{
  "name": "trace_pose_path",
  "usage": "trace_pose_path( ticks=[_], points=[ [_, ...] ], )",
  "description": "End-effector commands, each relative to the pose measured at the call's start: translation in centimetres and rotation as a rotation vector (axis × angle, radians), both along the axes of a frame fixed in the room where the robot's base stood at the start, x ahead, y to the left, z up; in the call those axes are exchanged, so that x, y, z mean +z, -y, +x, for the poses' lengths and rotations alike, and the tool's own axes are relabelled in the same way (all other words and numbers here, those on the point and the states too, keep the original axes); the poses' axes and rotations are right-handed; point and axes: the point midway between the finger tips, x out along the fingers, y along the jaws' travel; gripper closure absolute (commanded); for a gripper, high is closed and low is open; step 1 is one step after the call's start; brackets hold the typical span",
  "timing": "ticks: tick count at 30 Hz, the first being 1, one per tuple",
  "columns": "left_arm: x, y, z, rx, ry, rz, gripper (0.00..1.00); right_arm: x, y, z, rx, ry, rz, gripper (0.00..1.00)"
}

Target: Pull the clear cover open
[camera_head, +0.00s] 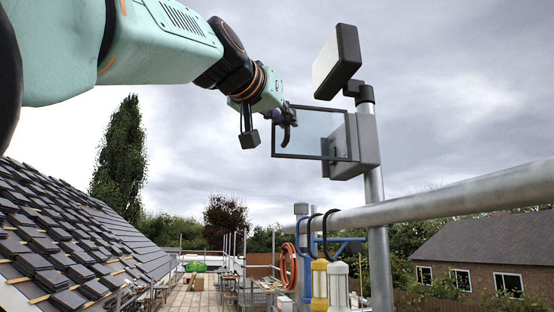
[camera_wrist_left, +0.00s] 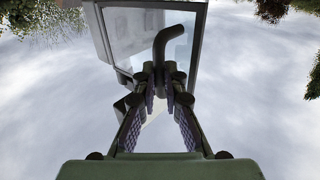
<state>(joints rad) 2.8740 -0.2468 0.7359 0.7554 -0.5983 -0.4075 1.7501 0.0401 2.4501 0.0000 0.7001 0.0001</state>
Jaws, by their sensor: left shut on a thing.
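The clear cover (camera_head: 309,131) is a see-through pane in a dark frame. It stands swung out to the left from the grey box (camera_head: 366,147) on the metal post. My left gripper (camera_head: 287,121) is at the cover's free left side, shut on its dark handle. In the left wrist view the bent dark handle (camera_wrist_left: 168,40) stands between the closed fingertips (camera_wrist_left: 161,84), with the cover's frame (camera_wrist_left: 200,42) behind it. The fingers hide part of the handle. My right gripper is not in view.
A lamp head (camera_head: 337,62) sits atop the post (camera_head: 377,240), above the box. A thick grey rail (camera_head: 450,198) runs past the post below the cover. Lanterns (camera_head: 338,285) hang under it. A tiled roof (camera_head: 60,240) lies at left. Open air surrounds the cover's left side.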

Motion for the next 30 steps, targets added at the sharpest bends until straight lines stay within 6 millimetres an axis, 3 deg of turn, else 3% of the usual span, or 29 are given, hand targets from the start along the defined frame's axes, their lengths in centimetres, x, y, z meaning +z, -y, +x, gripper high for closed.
trace_pose_path(
  ticks=[19, 20, 21, 27, 30],
  points=[
    [0.29, 0.67, -0.31, 0.005, 0.009, 0.002, 1.0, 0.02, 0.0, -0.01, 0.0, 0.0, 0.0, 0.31],
    [0.29, 0.67, -0.32, 0.005, 0.01, 0.002, 0.89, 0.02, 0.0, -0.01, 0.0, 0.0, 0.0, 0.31],
    [0.28, 0.66, -0.32, 0.005, 0.009, 0.002, 0.85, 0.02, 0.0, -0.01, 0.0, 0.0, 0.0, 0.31],
    [0.18, 0.53, -0.27, 0.007, 0.006, 0.0, 0.68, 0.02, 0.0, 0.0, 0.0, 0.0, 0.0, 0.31],
    [0.16, 0.5, -0.28, 0.008, 0.004, 0.0, 0.67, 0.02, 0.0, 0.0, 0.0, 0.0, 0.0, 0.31]
  ],
)
